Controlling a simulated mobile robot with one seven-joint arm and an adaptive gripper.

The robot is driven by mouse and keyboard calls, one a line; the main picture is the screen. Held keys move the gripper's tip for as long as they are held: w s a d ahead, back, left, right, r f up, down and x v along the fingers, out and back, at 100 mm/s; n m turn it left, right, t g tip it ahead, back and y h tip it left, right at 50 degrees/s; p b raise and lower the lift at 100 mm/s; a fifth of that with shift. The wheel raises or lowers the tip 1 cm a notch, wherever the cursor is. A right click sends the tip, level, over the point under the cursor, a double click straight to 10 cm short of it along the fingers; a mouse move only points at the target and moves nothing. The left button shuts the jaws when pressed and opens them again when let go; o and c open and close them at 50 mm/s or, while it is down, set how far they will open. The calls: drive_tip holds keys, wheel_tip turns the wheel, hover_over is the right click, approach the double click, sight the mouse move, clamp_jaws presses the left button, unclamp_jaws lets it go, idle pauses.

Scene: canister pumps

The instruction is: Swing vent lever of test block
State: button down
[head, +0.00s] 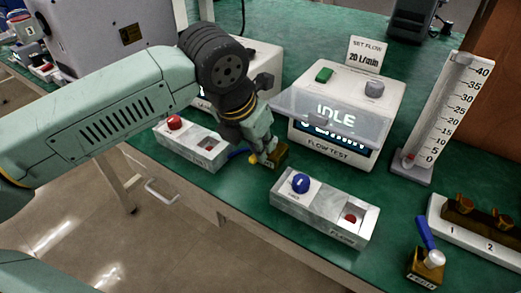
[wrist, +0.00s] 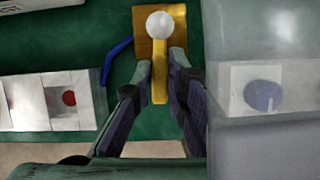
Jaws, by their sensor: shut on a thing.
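A brass valve block (head: 280,156) stands on the green bench in front of the flow tester. In the wrist view this block (wrist: 143,22) has a white round knob (wrist: 160,24), a blue lever (wrist: 117,57) out to the left, and a yellow lever (wrist: 160,82) pointing towards me. My gripper (head: 264,158) is down at the block; in the wrist view its fingers (wrist: 160,78) are shut on the yellow lever, one on each side. The yellow lever's tip (head: 254,160) shows beside the fingers. A similar brass block (head: 425,268) with a blue lever stands at the front right.
The flow tester (head: 345,110) reads IDLE, its clear cover close to my gripper's right. A grey box with a blue knob (head: 322,208) stands in front right, another with a red button (head: 190,145) at left. A flow gauge (head: 445,115) and white rack (head: 475,232) are farther right.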

drive_tip(key=shift+s+d+n+b, duration=0.15)
drive_tip(key=shift+n+b, duration=0.15)
drive_tip(key=shift+b, duration=0.15)
idle(0.4)
drive_tip(key=c, duration=1.6)
unclamp_jaws()
drive_tip(key=shift+r, duration=0.1)
drive_tip(key=v, duration=1.1)
drive_tip(key=shift+s+r, duration=0.2)
drive_tip(key=shift+r, duration=0.15)
drive_tip(key=shift+c, duration=0.3)
